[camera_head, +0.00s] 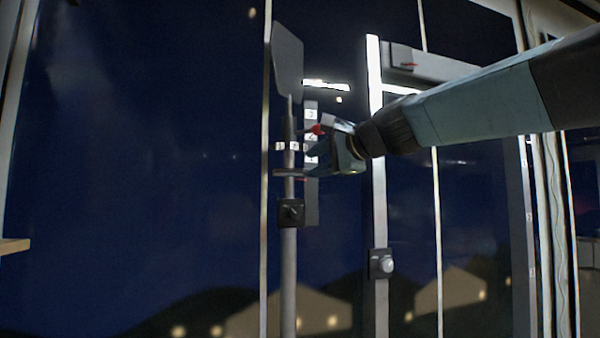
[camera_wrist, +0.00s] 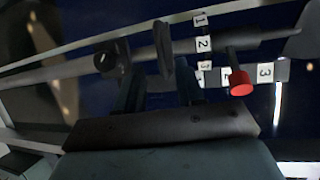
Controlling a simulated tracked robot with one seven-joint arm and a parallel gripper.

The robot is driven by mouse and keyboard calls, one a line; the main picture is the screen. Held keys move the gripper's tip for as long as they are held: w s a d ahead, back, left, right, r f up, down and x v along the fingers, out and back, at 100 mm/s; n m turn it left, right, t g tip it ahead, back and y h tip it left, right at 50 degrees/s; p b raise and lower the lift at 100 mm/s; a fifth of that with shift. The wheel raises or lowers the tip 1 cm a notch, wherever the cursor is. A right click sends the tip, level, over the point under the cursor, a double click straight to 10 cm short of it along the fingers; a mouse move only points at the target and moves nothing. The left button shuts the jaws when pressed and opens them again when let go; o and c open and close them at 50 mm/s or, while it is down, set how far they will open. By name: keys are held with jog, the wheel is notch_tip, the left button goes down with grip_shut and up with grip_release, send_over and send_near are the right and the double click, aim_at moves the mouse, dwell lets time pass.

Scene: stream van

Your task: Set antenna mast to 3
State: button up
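The antenna mast (camera_head: 289,245) is a grey upright pole with a flat panel (camera_head: 287,62) at its top. A strip (camera_head: 311,195) beside it carries the labels 3, 2 and 1 from top to bottom. More number labels sit around the mast. A red knob (camera_head: 318,129) appears between labels 3 and 2 in the head view; it also shows on a dark stalk in the wrist view (camera_wrist: 240,83). My gripper (camera_head: 308,160) is open below the knob. In the wrist view its fingers (camera_wrist: 153,58) are spread near a dark disc (camera_wrist: 163,50), with the knob outside them to the right. Contact is unclear.
A dark clamp with a knob (camera_head: 291,212) sits on the mast below the disc. A second post (camera_head: 375,210) with a round silver knob (camera_head: 387,265) stands to the right. Dark window glass (camera_head: 150,180) lies behind. Free room shows left of the mast.

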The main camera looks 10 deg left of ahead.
aim_at(297, 170)
jog(key=x, duration=0.8)
grip_shut()
jog(key=shift+f, duration=0.1)
dwell(0.4)
